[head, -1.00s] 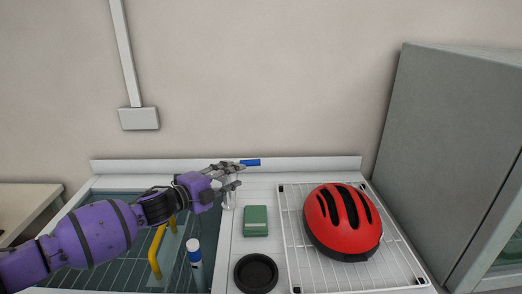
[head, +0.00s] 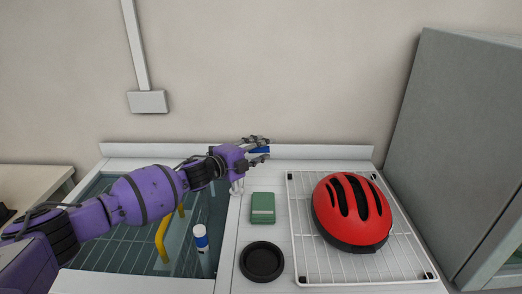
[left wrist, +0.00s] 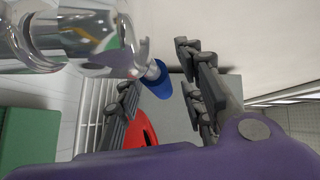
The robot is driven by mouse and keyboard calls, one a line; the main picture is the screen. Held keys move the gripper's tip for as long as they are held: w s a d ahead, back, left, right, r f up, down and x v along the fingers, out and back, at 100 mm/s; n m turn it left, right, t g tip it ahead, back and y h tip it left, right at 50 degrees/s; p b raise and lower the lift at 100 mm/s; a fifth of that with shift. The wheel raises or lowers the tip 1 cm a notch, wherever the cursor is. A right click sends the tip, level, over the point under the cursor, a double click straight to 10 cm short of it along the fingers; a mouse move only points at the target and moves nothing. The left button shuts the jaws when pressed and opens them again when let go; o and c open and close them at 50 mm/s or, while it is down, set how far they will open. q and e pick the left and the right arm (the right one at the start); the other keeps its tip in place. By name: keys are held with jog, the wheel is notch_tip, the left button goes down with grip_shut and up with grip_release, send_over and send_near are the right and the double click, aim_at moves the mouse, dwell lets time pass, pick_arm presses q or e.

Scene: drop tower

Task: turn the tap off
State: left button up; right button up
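The tap is chrome and its body (left wrist: 75,38) fills the upper left of the left wrist view. Its blue handle (left wrist: 158,82) sits on a short chrome stem. In the head view the blue handle (head: 260,150) shows at the back of the counter, partly hidden by my fingers. My left gripper (head: 258,151) is at the handle, with one finger on each side of it. In the left wrist view the fingers are apart, with the handle between them; I cannot tell whether either touches it. My right gripper is not in view.
A green block (head: 262,207) and a black dish (head: 261,262) lie on the counter. A red helmet (head: 350,212) rests on a white rack (head: 305,255). A grey cabinet (head: 450,150) stands at right.

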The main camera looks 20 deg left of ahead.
pick_arm(q)
jog(key=shift+c, duration=0.5)
grip_shut()
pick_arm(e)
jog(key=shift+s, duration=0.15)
